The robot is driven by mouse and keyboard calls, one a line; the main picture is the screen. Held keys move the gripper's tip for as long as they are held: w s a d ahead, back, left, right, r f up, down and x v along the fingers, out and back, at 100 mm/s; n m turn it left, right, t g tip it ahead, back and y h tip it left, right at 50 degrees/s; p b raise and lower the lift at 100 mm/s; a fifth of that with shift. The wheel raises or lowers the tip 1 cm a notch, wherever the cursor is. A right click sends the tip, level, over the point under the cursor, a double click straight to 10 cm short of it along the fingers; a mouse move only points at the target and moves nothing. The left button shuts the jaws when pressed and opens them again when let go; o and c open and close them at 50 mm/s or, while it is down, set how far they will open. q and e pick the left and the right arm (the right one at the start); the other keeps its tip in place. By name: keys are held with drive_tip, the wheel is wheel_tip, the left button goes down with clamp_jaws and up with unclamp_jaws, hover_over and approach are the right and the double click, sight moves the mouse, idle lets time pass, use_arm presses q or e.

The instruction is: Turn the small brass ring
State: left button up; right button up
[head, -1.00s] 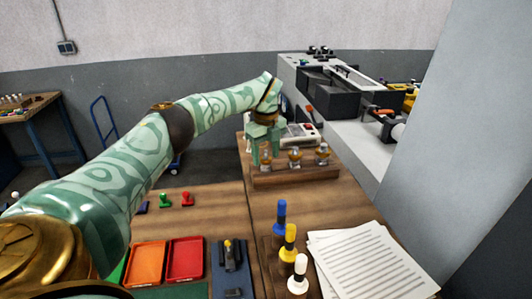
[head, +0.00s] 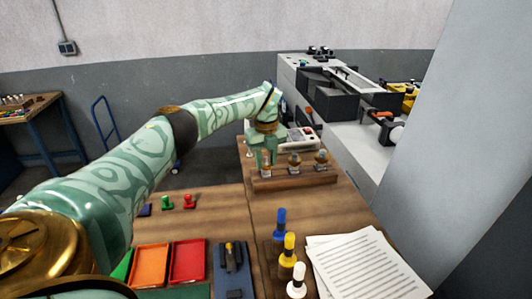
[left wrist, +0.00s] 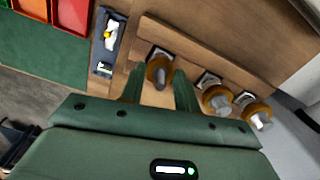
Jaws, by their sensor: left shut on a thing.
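A wooden rack (head: 290,181) on the bench carries a row of three posts with brass-coloured rings. My left gripper (head: 265,157) is at the leftmost one and points down at it. In the left wrist view its two green fingers (left wrist: 159,88) stand on either side of the nearest brass ring (left wrist: 157,70), shut on it. The ring sits around a grey post and is still at its place on the rack. The middle ring (left wrist: 216,98) and the far ring (left wrist: 258,115) stand free beside it. Relative ring sizes are hard to judge. My right gripper is not in view.
A grey-white device (head: 301,139) stands behind the rack. Orange (head: 150,265) and red trays (head: 187,260) are at the left front. A large machine (head: 345,95) stands behind, and a grey panel blocks the right.

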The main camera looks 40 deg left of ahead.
sight(266, 157)
use_arm(q)
drive_tip(key=shift+r+m+p, duration=0.2)
drive_tip(key=shift+m+p, duration=0.7)
drive_tip(key=shift+m, duration=0.2)
drive_tip(key=shift+f+m+p, duration=0.1)
drive_tip(key=shift+m+p, duration=0.5)
drive_tip(key=shift+m, duration=0.7)
drive_tip(key=o, duration=1)
wheel_tip(266, 157, up, 16)
drive_tip(key=shift+r+b, duration=0.15)
drive_tip(key=shift+b, duration=0.45)
